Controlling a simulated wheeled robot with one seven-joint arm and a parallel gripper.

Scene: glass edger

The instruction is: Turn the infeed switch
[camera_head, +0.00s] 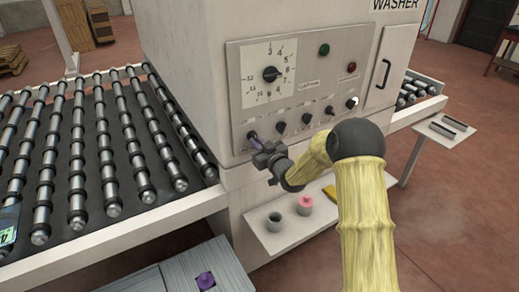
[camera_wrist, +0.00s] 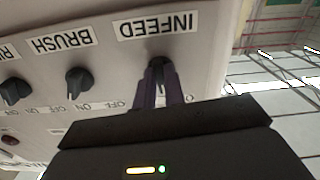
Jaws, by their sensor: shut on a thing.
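The infeed switch (camera_wrist: 157,63) is a small dark knob on the washer's pale control panel, under an INFEED label that appears upside down in the wrist view. My gripper (camera_wrist: 160,82) has its two purple fingers on either side of this knob, shut on it. In the head view my gripper (camera_head: 254,138) reaches the leftmost knob of the lower row. The fingers hide much of the knob there. An OFF mark (camera_wrist: 118,104) shows beside the fingers in the wrist view; the other mark is partly covered. The knob's exact setting cannot be told.
The brush switch (camera_wrist: 78,80) is next to the infeed switch, with more knobs along the row. A large dial (camera_head: 270,74) sits above. The roller conveyor (camera_head: 100,140) is at left. A shelf (camera_head: 290,236) below the panel holds a dark cup (camera_head: 274,222) and a pink item (camera_head: 305,205).

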